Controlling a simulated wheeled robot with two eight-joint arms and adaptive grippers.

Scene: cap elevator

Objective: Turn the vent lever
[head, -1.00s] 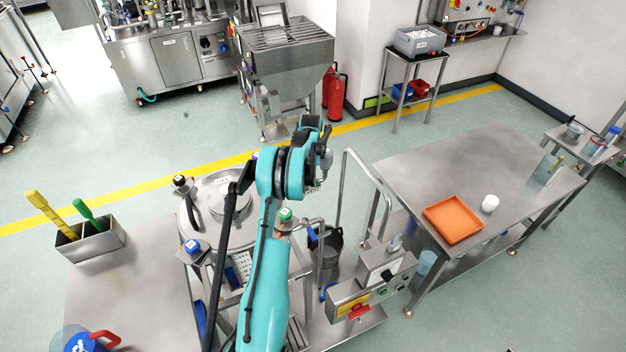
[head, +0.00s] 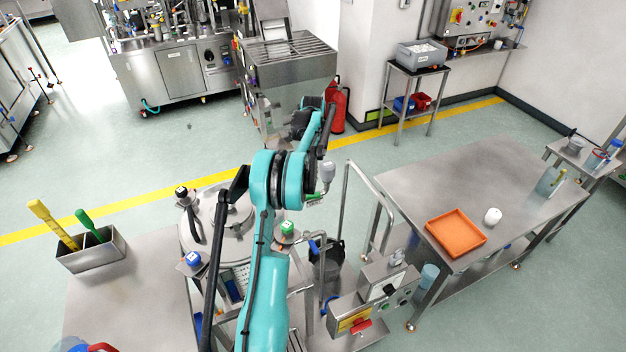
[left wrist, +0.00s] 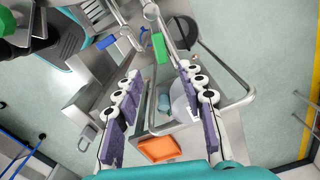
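A round steel vessel lid (head: 216,226) stands left of my teal arm, with a black-capped post (head: 182,192), a blue-capped post (head: 192,260) and a green-capped post (head: 287,229) around it. A small blue handle (head: 314,247) sits on pipework right of the green cap; a blue piece (left wrist: 146,30) and a green piece (left wrist: 159,45) show in the left wrist view. I cannot tell for sure which part is the vent lever. My left gripper (left wrist: 160,70) is open and empty, its purple fingers apart; my arm hides it in the head view. My right gripper is out of view.
A control box (head: 362,310) with a red handle and a bent steel rail (head: 372,205) stand to the right. A tool holder (head: 92,250) stands at left.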

